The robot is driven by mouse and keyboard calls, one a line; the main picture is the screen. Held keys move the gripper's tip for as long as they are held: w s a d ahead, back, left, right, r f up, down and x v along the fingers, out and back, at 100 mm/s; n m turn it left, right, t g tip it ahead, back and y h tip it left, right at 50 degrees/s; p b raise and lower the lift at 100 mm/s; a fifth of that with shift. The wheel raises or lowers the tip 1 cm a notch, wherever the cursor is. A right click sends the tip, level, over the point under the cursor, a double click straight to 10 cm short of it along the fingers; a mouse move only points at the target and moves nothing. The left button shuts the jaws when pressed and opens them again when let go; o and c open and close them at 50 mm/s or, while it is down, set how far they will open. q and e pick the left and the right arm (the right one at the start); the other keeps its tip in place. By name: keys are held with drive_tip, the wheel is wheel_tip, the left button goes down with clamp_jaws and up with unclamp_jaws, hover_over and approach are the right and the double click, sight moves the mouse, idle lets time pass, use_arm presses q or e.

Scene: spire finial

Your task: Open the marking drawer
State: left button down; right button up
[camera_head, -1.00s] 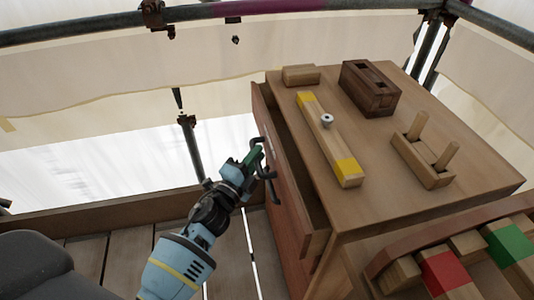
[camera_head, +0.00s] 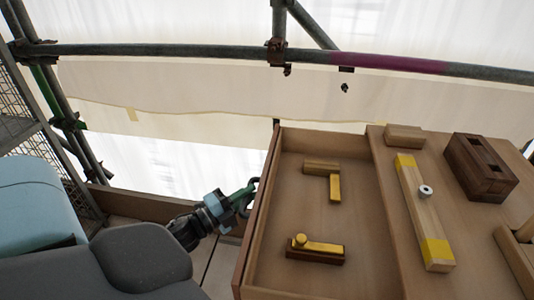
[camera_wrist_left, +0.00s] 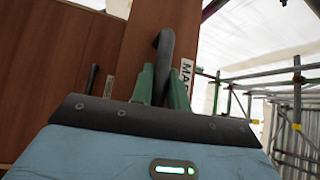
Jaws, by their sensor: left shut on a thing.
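The marking drawer (camera_head: 358,240) is pulled well out of the cabinet, to the left in the head view, and its inside is exposed. My left gripper (camera_head: 243,196) is at the outer side of its front panel, shut on the dark drawer handle (camera_head: 253,184). In the left wrist view, the green fingers (camera_wrist_left: 160,88) lie on both sides of the dark handle (camera_wrist_left: 165,52), beside a white label (camera_wrist_left: 186,70) that is partly hidden and reads "MA". My right gripper is not in view.
Inside the drawer lie a wood-and-brass square (camera_head: 335,187) and a brass-topped tool (camera_head: 318,246). The cabinet top holds a yellow-ended bar (camera_head: 423,205), a small block (camera_head: 405,137) and a dark slotted block (camera_head: 481,167). Scaffold rails (camera_head: 190,50) run behind.

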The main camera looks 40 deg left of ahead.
use_arm(q)
drive_tip(key=shift+s+a, duration=0.55)
drive_tip(key=shift+a, duration=0.25)
drive_tip(key=c, duration=1.4)
unclamp_jaws()
drive_tip(key=shift+o, duration=0.2)
drive_tip(key=v, duration=0.7)
drive_tip(key=shift+s, duration=0.4)
drive_tip(key=shift+a, duration=0.1)
